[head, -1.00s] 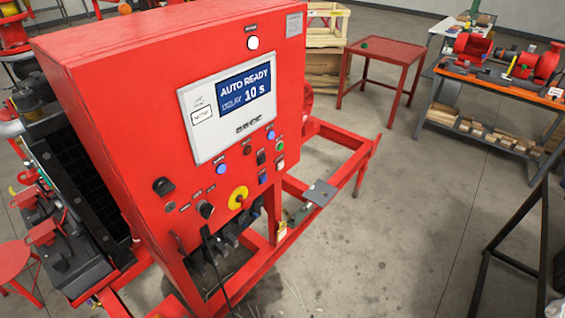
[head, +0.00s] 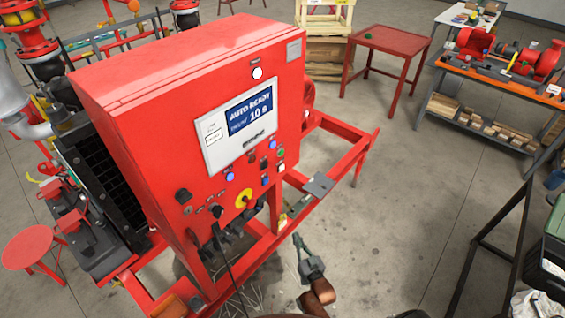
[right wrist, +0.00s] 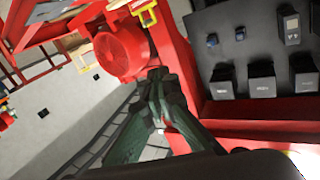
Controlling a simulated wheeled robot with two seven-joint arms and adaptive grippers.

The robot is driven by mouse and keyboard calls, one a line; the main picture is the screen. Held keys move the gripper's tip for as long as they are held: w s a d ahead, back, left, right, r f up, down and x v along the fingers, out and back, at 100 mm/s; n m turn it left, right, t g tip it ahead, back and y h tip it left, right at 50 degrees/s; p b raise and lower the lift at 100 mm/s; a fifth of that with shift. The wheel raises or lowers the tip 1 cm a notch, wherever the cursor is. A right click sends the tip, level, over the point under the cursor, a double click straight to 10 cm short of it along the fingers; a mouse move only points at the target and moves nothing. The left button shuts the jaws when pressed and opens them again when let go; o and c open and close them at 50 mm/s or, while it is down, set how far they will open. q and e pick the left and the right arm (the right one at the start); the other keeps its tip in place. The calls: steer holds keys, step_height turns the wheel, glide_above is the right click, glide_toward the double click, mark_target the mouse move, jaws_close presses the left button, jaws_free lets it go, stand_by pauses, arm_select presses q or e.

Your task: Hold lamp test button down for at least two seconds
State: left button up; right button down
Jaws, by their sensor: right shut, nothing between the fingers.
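The red control cabinet (head: 150,110) stands in the middle of the head view, with a lit display (head: 250,112) reading AUTO READY and 10 s. Below the display are small buttons, among them a blue one (head: 230,176), another blue one (head: 271,144) and a green one (head: 281,152). Their labels are too small to read, so I cannot tell which is the lamp test button. My right gripper (head: 297,238) is shut and empty, below and right of the buttons, apart from them. Its closed fingers show in the right wrist view (right wrist: 156,78). My left gripper is out of view.
A yellow and black rotary switch (head: 243,198) and a dark knob (head: 183,196) sit low on the cabinet face. A red frame with a small grey plate (head: 319,185) juts out to the right. Open floor (head: 400,220) lies right of it.

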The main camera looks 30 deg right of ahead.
mark_target(281, 168)
steer(key=w+d+r+m+t+h+p, duration=0.1)
steer(key=d+r+t+h+p, duration=0.1)
steer(key=r, duration=1.3)
steer(key=d+r+m+t+h+p, duration=0.2)
steer(key=r+t+p, duration=0.1)
steer(key=r, duration=1.2)
steer(key=shift+w+d+p, duration=0.2)
steer(key=shift+w+p, duration=0.2)
steer(key=shift+p, duration=0.05)
steer(key=shift+w, duration=0.1)
steer(key=w+a+b, duration=0.3)
steer(key=w, duration=0.5)
steer(key=shift+a, duration=0.2)
steer(key=shift+w+a, duration=0.15)
steer(key=shift+w, duration=0.25)
